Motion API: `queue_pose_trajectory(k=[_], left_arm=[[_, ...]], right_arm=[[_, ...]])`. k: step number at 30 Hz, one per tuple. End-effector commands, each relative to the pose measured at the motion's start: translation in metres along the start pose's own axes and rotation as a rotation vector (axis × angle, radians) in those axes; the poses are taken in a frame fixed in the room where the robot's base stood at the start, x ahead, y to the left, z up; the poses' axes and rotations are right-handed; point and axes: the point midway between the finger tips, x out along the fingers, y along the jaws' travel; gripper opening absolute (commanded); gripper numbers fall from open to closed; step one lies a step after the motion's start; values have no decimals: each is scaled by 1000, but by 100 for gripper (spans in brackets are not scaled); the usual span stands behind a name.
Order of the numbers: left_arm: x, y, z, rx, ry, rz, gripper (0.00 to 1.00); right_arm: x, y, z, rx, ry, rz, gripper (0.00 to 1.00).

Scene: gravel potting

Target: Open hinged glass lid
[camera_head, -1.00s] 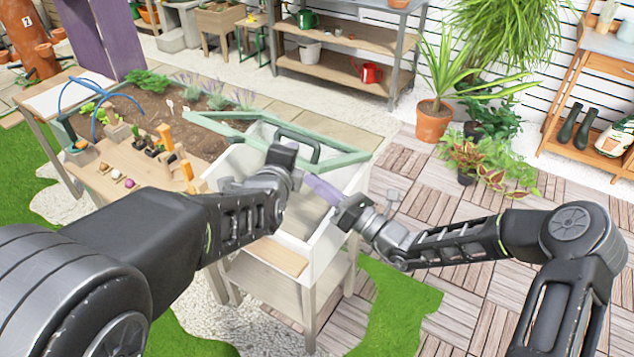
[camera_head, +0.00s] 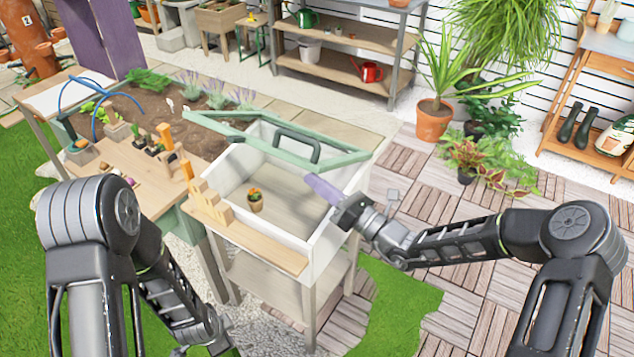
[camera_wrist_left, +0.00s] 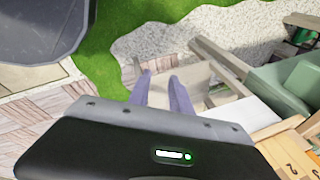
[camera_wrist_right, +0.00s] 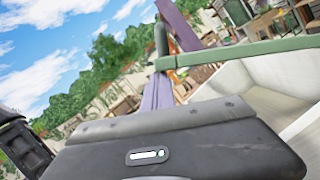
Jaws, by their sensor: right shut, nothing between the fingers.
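The glass itself is hard to make out. My right gripper (camera_head: 312,182) is shut and empty, its purple fingers over the box's right side, close under the frame. In the right wrist view the green bar (camera_wrist_right: 245,50) crosses by the fingertips; I cannot tell whether they touch. My left gripper (camera_wrist_left: 162,78) is open and empty, low in front of the box's left side.
A small potted cactus (camera_head: 256,201) stands in the box, by the front wooden ledge (camera_head: 245,237). To the left is a wooden potting table (camera_head: 150,195) with soil, small pots and tools. Free paving (camera_head: 440,290) lies to the right. Shelves stand behind.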

Motion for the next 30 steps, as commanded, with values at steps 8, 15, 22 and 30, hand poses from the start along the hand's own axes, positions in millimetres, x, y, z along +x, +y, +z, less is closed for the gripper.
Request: queue_pose_trajectory(k=[8, 15, 22, 30], left_arm=[[-10, 161, -25, -732, -3, 388, 25], [-26, 188, -46, -1106, -73, 471, 25], [-26, 188, -46, -1247, -108, 470, 25], [-25, 187, -45, -1250, -109, 469, 25]], right_arm=[[0, 0, 1, -1, -2, 0, 0], [0, 0, 1, -1, -3, 0, 0], [0, 0, 1, -1, -2, 0, 0], [0, 0, 1, -1, -2, 0, 0]])
